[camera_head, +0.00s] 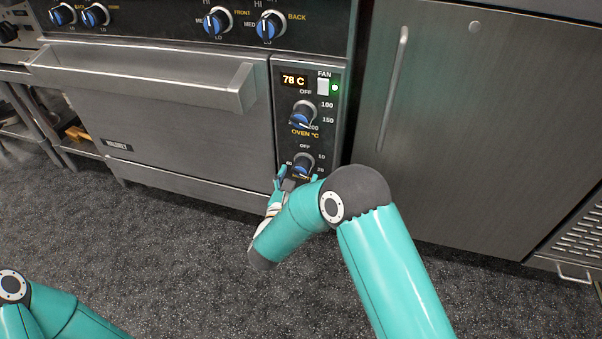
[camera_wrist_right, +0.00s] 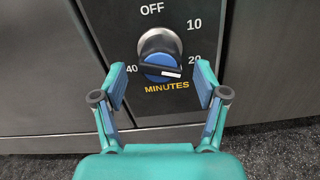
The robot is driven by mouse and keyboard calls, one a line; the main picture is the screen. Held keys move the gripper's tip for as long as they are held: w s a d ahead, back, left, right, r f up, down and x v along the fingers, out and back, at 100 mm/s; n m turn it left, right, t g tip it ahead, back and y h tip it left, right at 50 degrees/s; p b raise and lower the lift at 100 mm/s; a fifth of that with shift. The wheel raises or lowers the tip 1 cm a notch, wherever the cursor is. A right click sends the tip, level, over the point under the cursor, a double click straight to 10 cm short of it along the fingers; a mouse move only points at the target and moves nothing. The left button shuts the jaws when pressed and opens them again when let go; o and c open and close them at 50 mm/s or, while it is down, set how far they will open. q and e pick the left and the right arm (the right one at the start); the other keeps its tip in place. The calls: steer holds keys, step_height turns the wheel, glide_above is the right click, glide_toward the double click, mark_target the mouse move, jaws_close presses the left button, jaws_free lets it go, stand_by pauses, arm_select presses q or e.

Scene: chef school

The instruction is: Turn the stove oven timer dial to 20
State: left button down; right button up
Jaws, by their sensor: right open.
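The oven timer dial (camera_head: 303,161) is a blue and silver knob marked MINUTES, low on the oven's control panel. In the right wrist view the timer dial (camera_wrist_right: 158,46) is centred; its dark grip bar lies nearly level, the white mark pointing right and slightly down, a little below the printed 20. My right gripper (camera_head: 296,179) is at the dial. In the wrist view my right gripper (camera_wrist_right: 161,71) is open, one finger on each side of the knob, with visible gaps; I cannot tell how deep the tips reach. My left gripper is out of view.
The oven temperature dial (camera_head: 302,114) sits just above, under a display (camera_head: 294,80) reading 78 C and a fan switch (camera_head: 323,87). The oven door handle (camera_head: 150,78) sticks out at left. A steel cabinet (camera_head: 480,130) stands right. Grey carpet floor (camera_head: 180,260) is clear.

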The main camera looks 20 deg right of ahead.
mark_target(299, 174)
steer(key=shift+b+x, duration=0.35)
steer(key=shift+x, duration=1.4)
steer(key=c, duration=1.2)
steer(key=shift+o, duration=0.2)
steer(key=shift+m, duration=0.8)
steer(key=o, duration=1.2)
steer(key=shift+c, duration=0.2)
